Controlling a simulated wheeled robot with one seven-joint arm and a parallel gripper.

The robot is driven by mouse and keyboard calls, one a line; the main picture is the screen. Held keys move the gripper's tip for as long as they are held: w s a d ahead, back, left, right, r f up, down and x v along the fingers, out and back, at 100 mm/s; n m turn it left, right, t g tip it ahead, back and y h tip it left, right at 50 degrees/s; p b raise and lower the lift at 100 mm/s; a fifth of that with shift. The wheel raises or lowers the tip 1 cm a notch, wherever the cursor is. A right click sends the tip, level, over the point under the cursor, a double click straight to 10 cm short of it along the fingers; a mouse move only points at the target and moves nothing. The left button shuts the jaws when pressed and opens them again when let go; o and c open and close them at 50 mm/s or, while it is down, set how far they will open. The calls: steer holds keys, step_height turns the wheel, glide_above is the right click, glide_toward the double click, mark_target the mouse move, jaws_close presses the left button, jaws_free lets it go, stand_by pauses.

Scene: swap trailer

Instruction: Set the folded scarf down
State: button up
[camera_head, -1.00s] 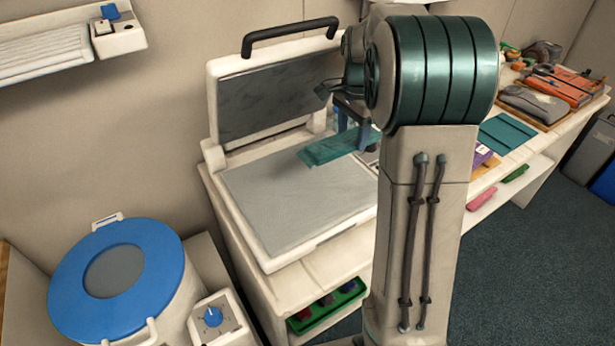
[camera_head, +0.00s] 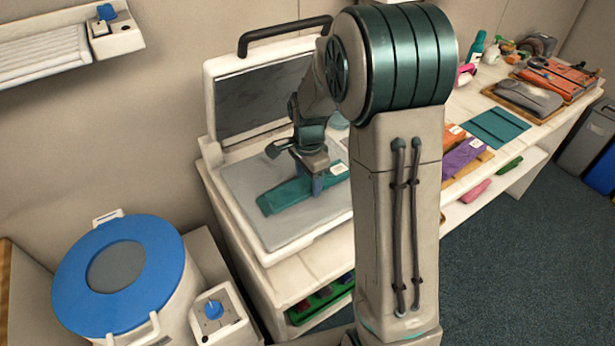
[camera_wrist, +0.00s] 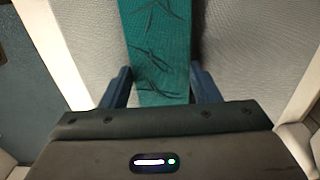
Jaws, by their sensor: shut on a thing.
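The folded scarf (camera_head: 283,195) is a long, narrow teal strip with a white label at its right end. It is over the grey plate (camera_head: 250,172) of the open press, level and slanting across it. My gripper (camera_head: 317,186) points down with its blue fingers on the scarf's two long sides. In the wrist view my gripper (camera_wrist: 160,88) is shut on the teal scarf (camera_wrist: 160,45), which shows dark crease lines. The scarf is on the plate or very close above it; I cannot tell which.
The press lid (camera_head: 262,92) stands open behind the plate. A blue-lidded drum (camera_head: 170,265) and a control box (camera_head: 222,318) stand at the left. On the table at right lie a purple folded piece (camera_head: 463,157), a teal mat (camera_head: 497,128) and a grey folded piece (camera_head: 528,97).

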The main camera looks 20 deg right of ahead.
mark_target(309, 184)
steer(key=shift+f, duration=0.2)
steer(key=o, duration=1)
step_height(309, 184, up, 12)
steer(key=s+n+t, duration=0.3)
steer(key=s+n, duration=1.1)
steer(key=s, duration=0.7)
steer(key=shift+s+a+r+n+b, duration=0.2)
steer(key=shift+r+n+b, duration=0.1)
steer(key=shift+r+b, duration=0.1)
